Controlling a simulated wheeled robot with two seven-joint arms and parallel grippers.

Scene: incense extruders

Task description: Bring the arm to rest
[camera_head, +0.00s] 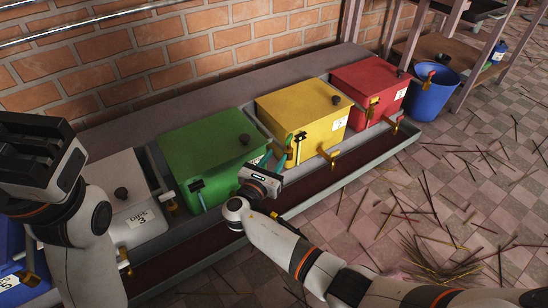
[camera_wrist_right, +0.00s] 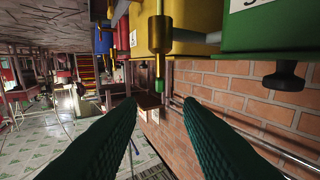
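My right arm reaches in from the lower right in the head view. Its gripper (camera_head: 280,151) is beside the right front of the green box (camera_head: 208,150), near the yellow box (camera_head: 300,115). In the right wrist view its two green fingers (camera_wrist_right: 159,103) stand apart with nothing held between them. A brass spout with a green tip (camera_wrist_right: 158,85) shows beyond the fingertips. My left gripper (camera_head: 40,145) is raised at the left edge of the head view; its dark fingers overlap, so its opening cannot be made out.
A white box (camera_head: 125,195) and a red box (camera_head: 370,85) share the bench row with a dark trough (camera_head: 300,190) in front. A blue bucket (camera_head: 432,95) stands at the right. Incense sticks (camera_head: 430,250) litter the tiled floor. A brick wall (camera_head: 220,40) is behind.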

